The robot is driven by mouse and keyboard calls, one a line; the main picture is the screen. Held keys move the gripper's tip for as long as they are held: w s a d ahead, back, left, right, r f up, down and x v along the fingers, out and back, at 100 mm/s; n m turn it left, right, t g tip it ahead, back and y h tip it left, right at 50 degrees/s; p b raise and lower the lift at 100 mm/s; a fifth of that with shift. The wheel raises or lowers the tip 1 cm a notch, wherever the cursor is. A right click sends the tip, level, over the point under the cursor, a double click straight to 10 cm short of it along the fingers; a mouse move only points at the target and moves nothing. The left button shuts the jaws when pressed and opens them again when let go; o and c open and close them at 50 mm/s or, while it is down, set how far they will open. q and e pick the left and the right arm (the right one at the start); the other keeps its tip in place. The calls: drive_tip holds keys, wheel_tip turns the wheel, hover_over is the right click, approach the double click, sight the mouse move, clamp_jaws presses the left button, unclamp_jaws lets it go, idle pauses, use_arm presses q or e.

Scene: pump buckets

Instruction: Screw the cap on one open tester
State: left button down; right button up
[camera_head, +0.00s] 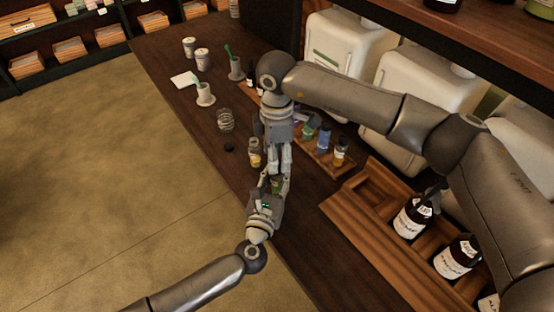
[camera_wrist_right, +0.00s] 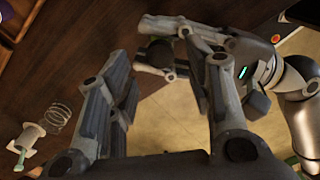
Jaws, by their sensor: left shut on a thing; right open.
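My left gripper (camera_head: 274,188) comes up from the bottom and is shut on a small tester (camera_head: 277,184) with a greenish part; the gripper mostly hides it. In the right wrist view, a dark round thing (camera_wrist_right: 157,53) shows between the left gripper's fingers; whether it is a cap is unclear. My right gripper (camera_head: 277,162) points down just above the left one, fingers apart, nothing clearly held. A glass tester with amber content (camera_head: 255,155) stands just left of the grippers; its top looks pale and uncapped. A black cap (camera_head: 230,148) lies on the table left of it.
A wooden rack (camera_head: 318,157) of small testers is right of the grippers. A wooden crate (camera_head: 345,205) with dark bottles and large white canisters (camera_head: 340,45) bound the right.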

drive_tip(key=shift+r, duration=0.7)
drive_tip(key=shift+c, duration=0.4)
